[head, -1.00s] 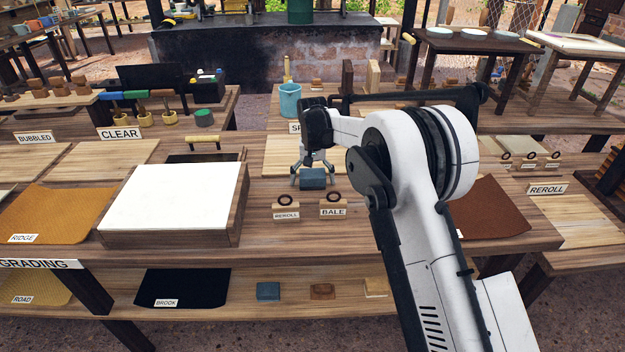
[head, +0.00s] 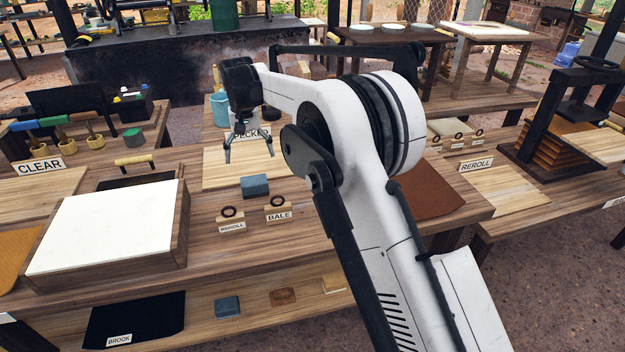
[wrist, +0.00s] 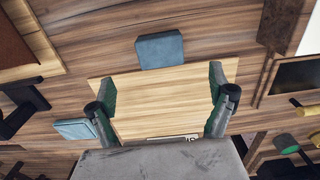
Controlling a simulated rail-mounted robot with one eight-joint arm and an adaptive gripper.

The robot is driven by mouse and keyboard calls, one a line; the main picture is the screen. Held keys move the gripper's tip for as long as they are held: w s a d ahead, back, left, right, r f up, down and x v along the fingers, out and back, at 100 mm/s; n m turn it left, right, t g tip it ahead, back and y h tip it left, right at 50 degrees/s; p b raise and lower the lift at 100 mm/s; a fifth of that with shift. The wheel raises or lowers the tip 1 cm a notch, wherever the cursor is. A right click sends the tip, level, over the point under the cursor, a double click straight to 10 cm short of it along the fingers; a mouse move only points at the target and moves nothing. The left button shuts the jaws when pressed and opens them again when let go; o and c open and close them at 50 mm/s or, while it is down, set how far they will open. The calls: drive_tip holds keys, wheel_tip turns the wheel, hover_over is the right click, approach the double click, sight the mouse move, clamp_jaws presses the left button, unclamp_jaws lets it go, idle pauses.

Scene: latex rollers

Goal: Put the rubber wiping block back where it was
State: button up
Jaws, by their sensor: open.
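A blue-grey block (head: 255,185), which looks like the rubber wiping block, lies at the near edge of a pale wooden board (head: 222,178). It also shows in the wrist view (wrist: 159,51), beyond my fingertips. My gripper (head: 241,158) is open and empty above the board, behind the block and apart from it. In the wrist view both fingers (wrist: 161,95) are spread over the board. A similar blue-grey block (head: 227,307) lies on the lower shelf. Another bluish flat piece (wrist: 75,129) shows at the left in the wrist view.
The REROLL (head: 232,227) and BALE (head: 278,214) tags with dark rings stand in front of the block. A white-topped tray (head: 110,228) is to the left. A blue cup (head: 219,109) and a dark round thing stand behind the board. A brown sheet (head: 430,190) lies to the right.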

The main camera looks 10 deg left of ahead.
drive_tip(key=s+d+r+m+t, duration=0.1)
drive_tip(key=s+d+r, duration=0.4)
drive_tip(key=d, duration=0.4)
drive_tip(key=s+d+r+t+y, duration=0.1)
drive_tip(key=s+d+r, duration=0.2)
drive_tip(key=d+r, duration=0.5)
drive_tip(key=s+d+r+m+t, duration=0.1)
drive_tip(key=s+d+r, duration=0.25)
drive_tip(key=d, duration=0.65)
drive_tip(key=s+d+f+m+t, duration=0.1)
drive_tip(key=s+d+f+t, duration=0.1)
drive_tip(key=s+d, duration=0.7)
drive_tip(key=s+d+f+m+t+h, duration=0.1)
drive_tip(key=s+d+f, duration=0.4)
drive_tip(key=s+d, duration=0.5)
drive_tip(key=s+t, duration=0.1)
drive_tip(key=s, duration=0.7)
drive_tip(key=shift+s+d+f, duration=0.15)
drive_tip(key=shift+s+d, duration=0.05)
drive_tip(key=shift+d, duration=0.05)
